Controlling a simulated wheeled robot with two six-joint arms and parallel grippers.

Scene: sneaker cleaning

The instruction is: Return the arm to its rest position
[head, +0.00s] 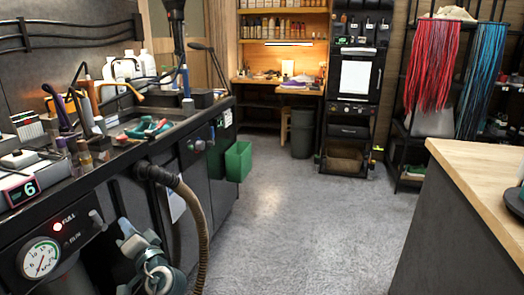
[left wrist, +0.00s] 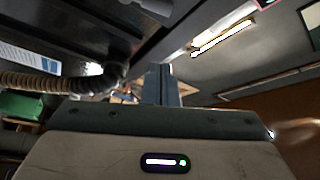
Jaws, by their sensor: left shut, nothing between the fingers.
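My left gripper (head: 128,230) shows in the head view at the lower left, low in front of the dark workbench, with grey-teal arm links below it. It also shows in the left wrist view (left wrist: 160,85), where its fingers are together with nothing between them. It is apart from the ribbed brown hose (head: 192,200), which hangs to its right in the head view. My right gripper is not in view.
The workbench (head: 225,103) runs along the left, crowded with bottles, brushes and tools. A pressure gauge (head: 40,258) is on its front. A green bin (head: 238,160) hangs beyond the hose. A wooden-topped counter (head: 485,170) stands at the right. The grey floor (head: 290,225) between is clear.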

